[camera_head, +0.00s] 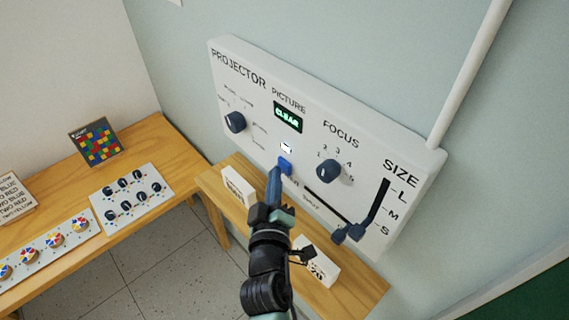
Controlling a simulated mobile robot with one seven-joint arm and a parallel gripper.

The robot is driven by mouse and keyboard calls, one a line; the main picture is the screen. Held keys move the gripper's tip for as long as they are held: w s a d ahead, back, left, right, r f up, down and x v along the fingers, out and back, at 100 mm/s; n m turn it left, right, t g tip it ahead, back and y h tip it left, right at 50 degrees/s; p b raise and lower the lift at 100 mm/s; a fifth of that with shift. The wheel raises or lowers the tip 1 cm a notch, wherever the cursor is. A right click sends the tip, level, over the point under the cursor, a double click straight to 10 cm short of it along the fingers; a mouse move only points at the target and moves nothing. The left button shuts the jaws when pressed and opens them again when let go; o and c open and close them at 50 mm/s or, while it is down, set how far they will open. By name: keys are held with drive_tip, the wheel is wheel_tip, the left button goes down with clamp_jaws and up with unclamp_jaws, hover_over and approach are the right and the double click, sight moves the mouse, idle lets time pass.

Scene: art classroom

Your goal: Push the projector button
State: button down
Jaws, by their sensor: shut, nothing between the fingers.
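The white projector panel (345,140) hangs on the wall, marked PROJECTOR. Its small screen (288,116) reads CLEAR in green. A blue button (285,161) sits below a small white lit patch (286,148) at the panel's lower middle. My gripper (274,174) is shut and empty, pointing up at the panel. Its tip appears just left of the blue button and overlaps its lower side in the picture. I cannot tell whether they touch.
A left knob (235,122), a FOCUS knob (328,170) and dark sliders (356,231) flank the button. A wooden bench (345,281) with white signs (238,186) stands below. A table (158,145) at left holds a knob board (131,195) and a coloured grid (94,143).

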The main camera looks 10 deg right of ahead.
drive_tip(key=shift+w+d+r, duration=0.1)
idle(0.6)
drive_tip(key=shift+w+d+p, duration=0.15)
drive_tip(key=shift+d+p, duration=0.1)
drive_tip(key=shift+p, duration=0.15)
drive_tip(key=shift+s+a+b, duration=0.2)
drive_tip(key=shift+a+b, duration=0.1)
drive_tip(key=shift+b, duration=0.15)
drive_tip(key=s+a+b, duration=0.3)
drive_tip(key=a+b, duration=0.1)
drive_tip(key=a, duration=0.1)
drive_tip(key=shift+s+b, duration=0.3)
drive_tip(key=shift+b, duration=0.05)
idle(0.5)
